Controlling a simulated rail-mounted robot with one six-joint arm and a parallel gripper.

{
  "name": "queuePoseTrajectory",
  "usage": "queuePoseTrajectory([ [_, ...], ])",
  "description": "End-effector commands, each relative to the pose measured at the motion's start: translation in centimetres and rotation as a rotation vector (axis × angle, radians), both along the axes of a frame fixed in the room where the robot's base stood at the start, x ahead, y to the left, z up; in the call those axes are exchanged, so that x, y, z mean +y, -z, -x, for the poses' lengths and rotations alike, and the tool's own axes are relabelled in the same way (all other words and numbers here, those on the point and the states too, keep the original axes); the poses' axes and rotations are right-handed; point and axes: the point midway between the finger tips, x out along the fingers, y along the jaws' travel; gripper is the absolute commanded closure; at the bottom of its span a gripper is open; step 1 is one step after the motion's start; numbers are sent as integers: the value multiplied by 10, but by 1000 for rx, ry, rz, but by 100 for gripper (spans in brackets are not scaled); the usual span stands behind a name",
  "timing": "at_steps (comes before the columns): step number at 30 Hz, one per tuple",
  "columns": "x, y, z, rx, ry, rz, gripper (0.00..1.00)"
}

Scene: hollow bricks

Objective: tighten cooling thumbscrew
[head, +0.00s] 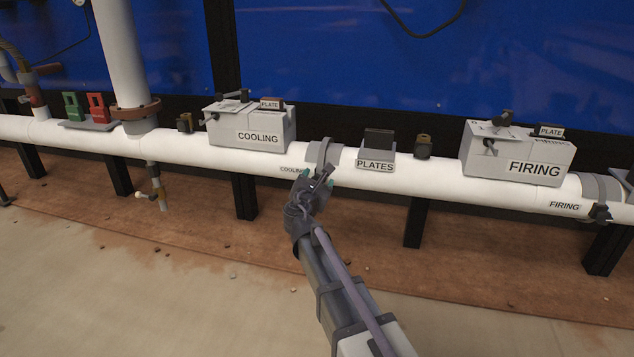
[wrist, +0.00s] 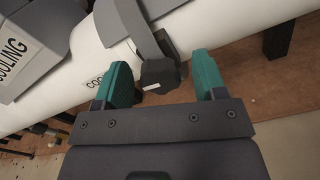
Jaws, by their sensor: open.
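The cooling thumbscrew (wrist: 161,76) is a dark knob below the grey clamp band (wrist: 142,20) on the white pipe. In the wrist view it sits between and slightly beyond my two teal fingertips. My gripper (wrist: 162,84) is open, with a gap on both sides of the knob and no visible contact. In the head view my gripper (head: 316,178) is at the front of the pipe, just below the clamp band (head: 325,153). The gripper hides most of the thumbscrew there. The "COOLING" label on the pipe (head: 291,171) is just left of the band.
The COOLING box (head: 250,138) sits on the pipe to the left. The PLATES holder (head: 376,160) is close on the right. The FIRING box (head: 520,160) and its clamp (head: 600,188) are farther right. Dark posts (head: 245,196) support the pipe. The floor in front is mostly clear.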

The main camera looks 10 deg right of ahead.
Motion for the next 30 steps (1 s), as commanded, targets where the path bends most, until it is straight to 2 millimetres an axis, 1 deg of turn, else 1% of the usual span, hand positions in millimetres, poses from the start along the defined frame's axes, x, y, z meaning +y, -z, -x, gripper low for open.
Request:
queuePoseTrajectory([
  [3,0,0,0,0,0,0,35],
  [18,0,0,1,0,0,0,83],
  [19,0,0,1,0,0,0,85],
  [26,0,0,1,-7,0,-16,85],
  [30,0,0,1,-24,0,-55,85],
])
